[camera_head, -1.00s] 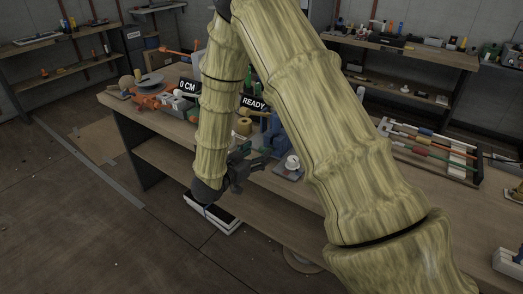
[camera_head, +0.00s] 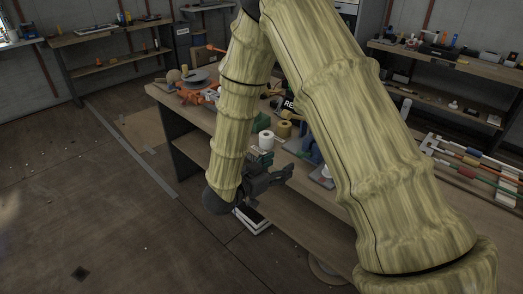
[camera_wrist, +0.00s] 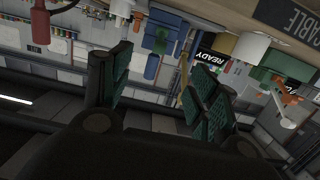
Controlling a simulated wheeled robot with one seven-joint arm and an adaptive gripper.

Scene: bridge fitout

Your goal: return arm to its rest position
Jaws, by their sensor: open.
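My gripper (camera_head: 277,177) hangs at the end of my bamboo-textured arm, in front of the workbench (camera_head: 185,118) near its front edge. In the wrist view my gripper (camera_wrist: 160,88) shows two dark fingers with green ribbed pads set wide apart, with nothing between them. The arm is folded, with its elbow near the top of the head view and the forearm hanging down. The upper arm hides the middle of the bench.
The bench carries white (camera_head: 266,140) and yellow (camera_head: 284,129) rolls, orange tools (camera_head: 190,97) and a rack of coloured rods (camera_head: 470,160). A white-topped box (camera_head: 252,218) lies low beneath my gripper. Shelves (camera_head: 110,45) stand behind. The floor at left is clear.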

